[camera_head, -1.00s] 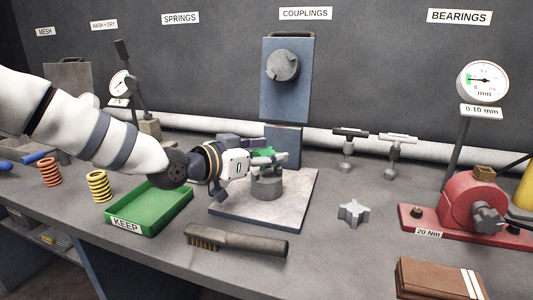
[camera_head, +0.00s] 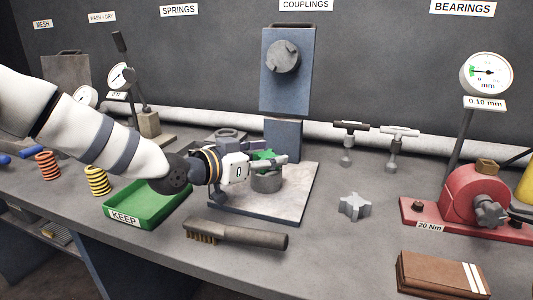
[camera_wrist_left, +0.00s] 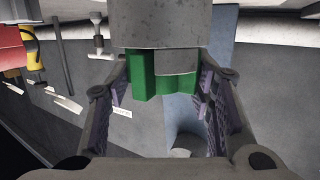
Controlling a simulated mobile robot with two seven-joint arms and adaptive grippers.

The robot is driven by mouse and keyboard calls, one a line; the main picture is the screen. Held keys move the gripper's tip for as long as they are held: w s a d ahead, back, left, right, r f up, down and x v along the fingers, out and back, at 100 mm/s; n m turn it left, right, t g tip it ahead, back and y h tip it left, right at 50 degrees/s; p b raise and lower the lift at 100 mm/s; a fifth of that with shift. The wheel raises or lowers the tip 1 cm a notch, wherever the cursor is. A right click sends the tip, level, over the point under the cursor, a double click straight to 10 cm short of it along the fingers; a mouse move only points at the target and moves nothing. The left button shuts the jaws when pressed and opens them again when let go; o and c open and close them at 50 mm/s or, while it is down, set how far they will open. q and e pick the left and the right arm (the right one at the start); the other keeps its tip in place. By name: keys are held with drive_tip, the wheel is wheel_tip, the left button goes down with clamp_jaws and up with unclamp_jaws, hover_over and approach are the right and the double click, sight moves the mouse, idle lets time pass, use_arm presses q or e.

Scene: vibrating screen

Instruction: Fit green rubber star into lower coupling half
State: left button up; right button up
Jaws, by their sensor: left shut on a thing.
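The green rubber star (camera_head: 264,155) is at my left gripper's (camera_head: 270,163) fingers, just above the lower coupling half (camera_head: 267,183), a grey cylinder on the stand's base plate. In the left wrist view the star (camera_wrist_left: 142,76) sits between the two fingers (camera_wrist_left: 165,88), which are shut on it. There the grey lower coupling half (camera_wrist_left: 165,25) fills the top, and a grey jaw shows between green parts. The star lies against the coupling's end; I cannot tell how deep it sits. The upper coupling half (camera_head: 283,56) is on the blue upright. My right gripper is out of view.
A green KEEP tray (camera_head: 150,204) and a wire brush (camera_head: 235,234) lie left and in front of the base plate (camera_head: 292,200). A grey star-shaped part (camera_head: 354,206) lies to the right. Two T-handled tools (camera_head: 347,143) stand behind it. A red fixture (camera_head: 470,210) is far right.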

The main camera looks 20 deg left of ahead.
sight(266, 154)
use_arm(q)
drive_tip(key=shift+f, duration=0.35)
drive_tip(key=o, duration=1.2)
drive_tip(key=shift+r, duration=0.1)
wheel_tip(266, 154, up, 10)
drive_tip(key=shift+f, duration=0.1)
